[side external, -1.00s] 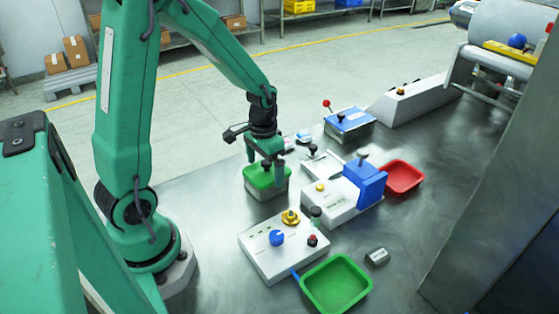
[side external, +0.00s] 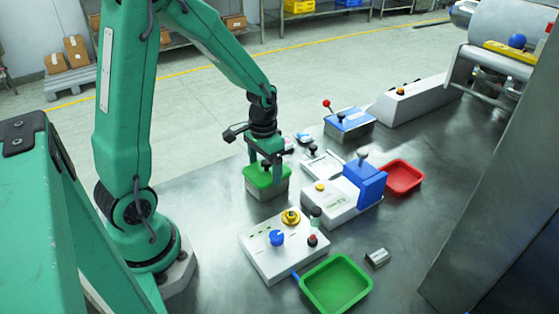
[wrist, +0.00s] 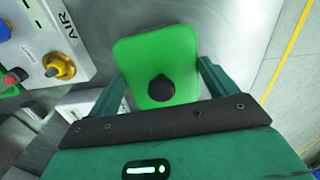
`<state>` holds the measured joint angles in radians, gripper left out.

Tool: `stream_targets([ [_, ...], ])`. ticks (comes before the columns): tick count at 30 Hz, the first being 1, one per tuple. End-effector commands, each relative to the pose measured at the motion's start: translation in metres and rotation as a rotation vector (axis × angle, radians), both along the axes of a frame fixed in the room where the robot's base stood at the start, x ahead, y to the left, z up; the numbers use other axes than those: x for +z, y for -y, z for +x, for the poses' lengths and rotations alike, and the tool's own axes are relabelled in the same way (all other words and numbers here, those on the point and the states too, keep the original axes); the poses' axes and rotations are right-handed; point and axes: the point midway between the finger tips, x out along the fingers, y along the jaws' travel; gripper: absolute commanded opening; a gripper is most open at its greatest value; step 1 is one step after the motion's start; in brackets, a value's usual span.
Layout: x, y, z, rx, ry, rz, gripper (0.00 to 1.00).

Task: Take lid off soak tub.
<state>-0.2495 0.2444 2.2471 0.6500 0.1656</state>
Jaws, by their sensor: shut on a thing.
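The soak tub (side external: 267,192) is a small pale box on the steel bench, below my gripper (side external: 266,166). Its green lid (side external: 262,178) is level over the tub's top; I cannot tell whether there is a gap under it. The lid has a round black knob (wrist: 161,88) in its middle. My gripper points straight down over the lid and is shut on it, with its fingers (wrist: 160,85) on either side of the knob in the wrist view. The exact contact is not clear. The lid hides the tub's inside.
A white control box (side external: 270,260) with a blue knob stands in front of the tub. A white-and-blue device (side external: 350,195) is to the right. Bare bench lies left of the control box.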

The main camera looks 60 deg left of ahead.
Motion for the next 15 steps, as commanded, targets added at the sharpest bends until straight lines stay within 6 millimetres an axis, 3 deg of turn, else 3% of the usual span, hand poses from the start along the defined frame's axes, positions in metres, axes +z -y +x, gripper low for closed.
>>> stream_targets([
  [7, 0.014, 0.000, 0.001, 0.000, 0.004, 0.001, 0.63],
  [13, 0.039, 0.000, 0.001, 0.000, 0.005, 0.001, 0.63],
  [15, 0.045, 0.008, -0.001, -0.005, 0.004, 0.001, 0.63],
])
